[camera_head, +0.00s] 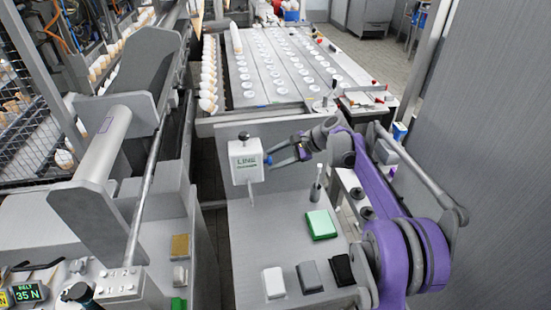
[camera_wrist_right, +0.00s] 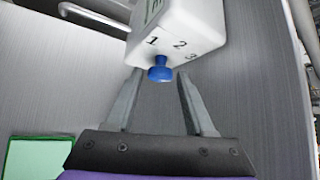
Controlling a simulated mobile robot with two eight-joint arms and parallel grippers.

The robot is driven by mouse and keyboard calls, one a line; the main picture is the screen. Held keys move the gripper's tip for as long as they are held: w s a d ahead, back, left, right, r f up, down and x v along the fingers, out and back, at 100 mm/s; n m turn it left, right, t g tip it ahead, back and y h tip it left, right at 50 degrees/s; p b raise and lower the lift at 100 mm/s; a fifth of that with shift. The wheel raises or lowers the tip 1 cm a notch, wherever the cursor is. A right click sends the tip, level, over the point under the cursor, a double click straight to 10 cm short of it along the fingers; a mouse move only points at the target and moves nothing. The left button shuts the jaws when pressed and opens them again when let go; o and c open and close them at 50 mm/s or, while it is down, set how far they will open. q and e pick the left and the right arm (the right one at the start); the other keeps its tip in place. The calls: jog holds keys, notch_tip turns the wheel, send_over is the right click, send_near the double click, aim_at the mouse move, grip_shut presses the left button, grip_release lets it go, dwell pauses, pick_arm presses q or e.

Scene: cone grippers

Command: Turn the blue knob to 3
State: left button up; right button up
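The blue knob (camera_wrist_right: 160,70) sticks out from a white box (camera_wrist_right: 180,28) in the right wrist view. The numbers 1, 2 and 3 are printed beside it; I cannot tell which one it points to. In the head view the white box (camera_head: 245,162) carries the word LINE and has a small dark knob-like piece on top. My right gripper (camera_head: 270,160) is beside the box, on its right. Its fingers are open in the wrist view, with the knob showing between the fingertips; contact cannot be told. My left gripper is not in view.
The grey panel (camera_head: 268,215) below the box holds a green pad (camera_head: 321,225), a short upright rod (camera_head: 315,190) and several blocks near its front edge. A long conveyor table (camera_head: 275,70) lies behind. Machinery stands at left and a grey wall (camera_head: 480,130) at right.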

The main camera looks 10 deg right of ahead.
jog(key=shift+o, duration=0.7)
jog(key=v, duration=1.1)
jog(key=shift+a, duration=0.1)
jog(key=s+a+f+n+h, duration=0.2)
jog(key=s+a+n, duration=0.1)
jog(key=s, duration=0.5)
jog(key=s+a+f+n+h, duration=0.2)
jog(key=s+n+h, duration=0.1)
jog(key=s, duration=0.5)
jog(key=s+f+n+h, duration=0.1)
jog(key=s+f+n, duration=0.2)
jog(key=s, duration=0.3)
jog(key=s+d+f+n+h, duration=0.1)
jog(key=s+f+n+h, duration=0.1)
jog(key=s, duration=0.5)
jog(key=s+f+n+h, duration=0.1)
jog(key=s+f+n, duration=0.3)
jog(key=s+f, duration=0.2)
jog(key=shift+s+d+f+n+t, duration=0.2)
jog(key=shift+s+n+t, duration=0.15)
jog(key=shift+s, duration=0.35)
